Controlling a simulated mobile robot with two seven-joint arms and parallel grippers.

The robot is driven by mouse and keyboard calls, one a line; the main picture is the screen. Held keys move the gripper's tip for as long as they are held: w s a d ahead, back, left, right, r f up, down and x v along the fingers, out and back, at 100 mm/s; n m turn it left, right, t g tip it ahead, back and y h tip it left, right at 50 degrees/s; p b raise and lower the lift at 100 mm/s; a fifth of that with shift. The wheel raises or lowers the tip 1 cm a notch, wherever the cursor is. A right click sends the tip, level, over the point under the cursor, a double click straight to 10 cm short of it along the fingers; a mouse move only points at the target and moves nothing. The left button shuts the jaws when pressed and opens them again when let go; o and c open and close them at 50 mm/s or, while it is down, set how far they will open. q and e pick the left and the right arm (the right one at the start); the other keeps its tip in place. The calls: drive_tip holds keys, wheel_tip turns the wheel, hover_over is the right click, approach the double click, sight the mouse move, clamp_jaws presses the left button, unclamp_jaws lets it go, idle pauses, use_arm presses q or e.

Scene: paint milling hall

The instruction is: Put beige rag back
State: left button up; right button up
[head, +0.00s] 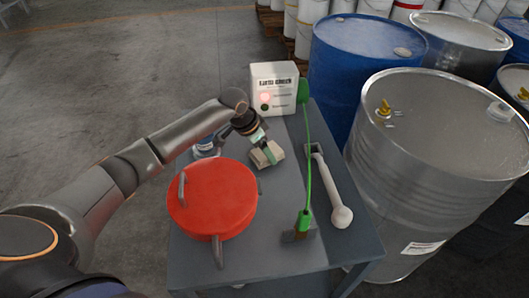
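The beige rag (276,151) looks like a small folded block at the middle of the grey table, right of the red lid. My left gripper (266,150) reaches in from the left and is at the rag, with a teal finger across its middle. The rag partly hides the fingers, so I cannot tell whether they are closed on it, or whether the rag rests on the table or is slightly raised. My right gripper is not in view.
On the grey table (290,255) are a round red lid (212,198) with handles, a white box (275,88) with a red light, a green cable (308,150) and a white-handled tool (330,190). A steel drum (420,175) and blue drum (350,75) stand close on the right.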

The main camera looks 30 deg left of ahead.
use_arm(q)
drive_tip(key=shift+f, duration=0.6)
drive_tip(key=o, duration=1.2)
drive_tip(key=shift+f, duration=0.1)
drive_tip(key=shift+c, duration=0.2)
drive_tip(key=p+v, duration=0.1)
drive_tip(key=v, duration=1.1)
drive_tip(key=shift+w, duration=0.1)
